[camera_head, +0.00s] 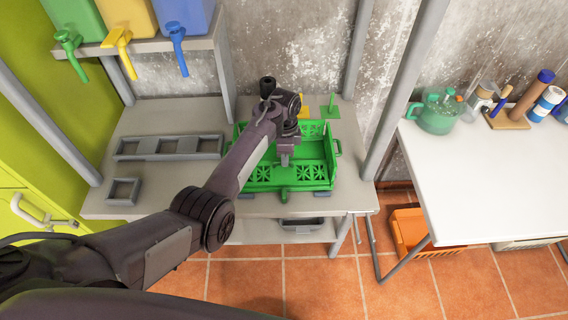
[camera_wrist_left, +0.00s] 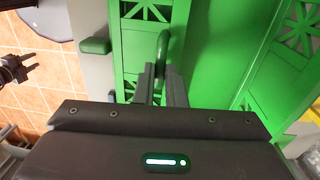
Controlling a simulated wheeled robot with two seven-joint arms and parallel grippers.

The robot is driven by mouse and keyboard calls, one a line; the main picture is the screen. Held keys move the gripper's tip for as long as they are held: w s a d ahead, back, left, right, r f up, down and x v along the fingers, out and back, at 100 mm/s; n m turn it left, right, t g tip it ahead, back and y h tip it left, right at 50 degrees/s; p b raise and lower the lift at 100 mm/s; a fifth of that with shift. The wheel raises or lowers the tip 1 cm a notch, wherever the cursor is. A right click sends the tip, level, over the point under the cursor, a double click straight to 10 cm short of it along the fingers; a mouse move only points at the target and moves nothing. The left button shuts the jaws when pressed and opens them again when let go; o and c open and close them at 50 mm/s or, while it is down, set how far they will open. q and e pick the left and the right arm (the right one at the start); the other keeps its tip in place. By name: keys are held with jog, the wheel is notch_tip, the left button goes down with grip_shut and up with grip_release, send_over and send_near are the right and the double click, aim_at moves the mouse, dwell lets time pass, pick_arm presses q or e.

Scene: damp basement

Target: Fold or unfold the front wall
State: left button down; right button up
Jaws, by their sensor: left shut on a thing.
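A green crate (camera_head: 331,160) with cut-out lattice panels stands on the grey table. Its back and right walls stand up. Its front wall (camera_head: 312,173), with lattice panels, faces me; I cannot tell its exact tilt, and my arm hides its middle. My left gripper (camera_head: 285,161) reaches down over the front part of the crate. In the left wrist view, my left gripper (camera_wrist_left: 163,88) is shut on a green loop handle (camera_wrist_left: 163,46) beside a lattice panel. A small dark gripper, likely my right one (camera_wrist_left: 30,64), shows at the left edge; its jaws are unclear.
Grey frames (camera_head: 168,147) lie on the table left of the crate. Green and yellow pieces (camera_head: 330,111) stand behind it. Colored bins (camera_head: 128,18) with taps hang above. A white table (camera_head: 490,170) with a green jug (camera_head: 438,114) is at right, an orange crate (camera_head: 412,232) below.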

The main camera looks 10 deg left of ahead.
pick_arm(q)
jog(key=shift+w+a+f, duration=0.1)
jog(key=shift+w+f, duration=0.1)
jog(key=shift+b, duration=0.35)
pick_arm(e)
jog(key=shift+s+f, duration=0.35)
jog(key=shift+f, duration=0.15)
jog(key=shift+d, duration=0.1)
